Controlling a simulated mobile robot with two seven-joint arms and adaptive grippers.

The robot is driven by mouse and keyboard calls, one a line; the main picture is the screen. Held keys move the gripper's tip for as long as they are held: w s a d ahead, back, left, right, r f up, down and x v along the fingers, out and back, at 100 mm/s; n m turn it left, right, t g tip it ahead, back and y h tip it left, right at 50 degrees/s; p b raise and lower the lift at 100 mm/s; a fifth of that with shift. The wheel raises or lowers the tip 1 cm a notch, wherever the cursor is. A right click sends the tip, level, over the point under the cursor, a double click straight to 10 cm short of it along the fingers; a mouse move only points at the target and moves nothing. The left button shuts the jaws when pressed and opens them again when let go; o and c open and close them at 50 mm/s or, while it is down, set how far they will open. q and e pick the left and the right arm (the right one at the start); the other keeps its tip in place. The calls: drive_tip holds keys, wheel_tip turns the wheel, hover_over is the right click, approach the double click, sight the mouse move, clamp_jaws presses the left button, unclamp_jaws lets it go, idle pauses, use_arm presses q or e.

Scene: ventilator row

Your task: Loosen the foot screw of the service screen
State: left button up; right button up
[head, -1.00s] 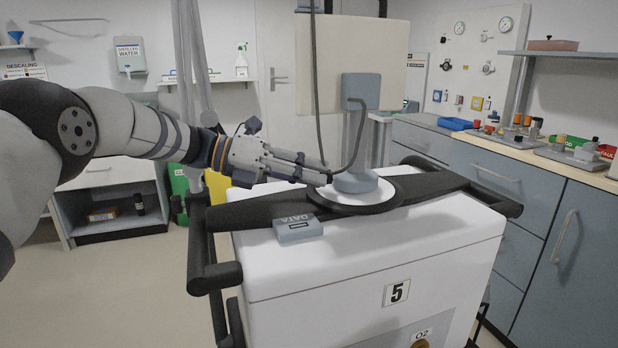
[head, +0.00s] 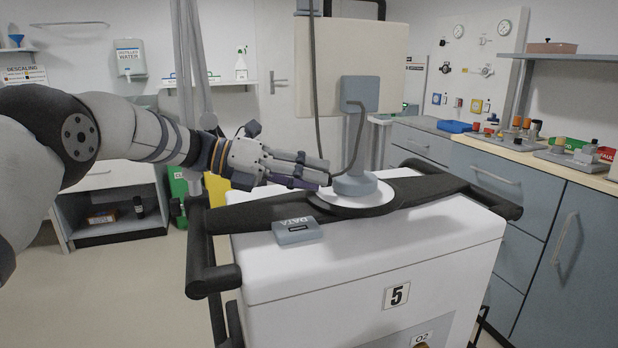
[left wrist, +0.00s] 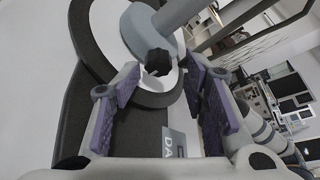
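The service screen (head: 352,62) shows its pale back on a grey post (head: 352,145), with a round blue-grey foot (head: 354,188) on a white disc atop the cart. In the left wrist view the foot (left wrist: 143,35) has a black lobed foot screw (left wrist: 158,62) on its near side. My left gripper (head: 322,176) reaches in from the left, close beside the foot. In the left wrist view its purple-padded fingers (left wrist: 163,78) are apart, with the screw beyond and between their tips. I see no contact with it. The screw is not discernible in the head view. My right gripper is out of view.
The white cart (head: 360,260), marked 5, has black rails and a grey DATA box (head: 298,230) on its top near the gripper. A cable (head: 318,110) hangs down in front of the screen. A counter with drawers (head: 500,180) stands at right.

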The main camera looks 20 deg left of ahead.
use_arm(q)
drive_tip(key=v, duration=0.7)
drive_tip(key=shift+a+r, duration=0.15)
drive_tip(key=shift+a, duration=0.05)
drive_tip(key=shift+r, duration=0.1)
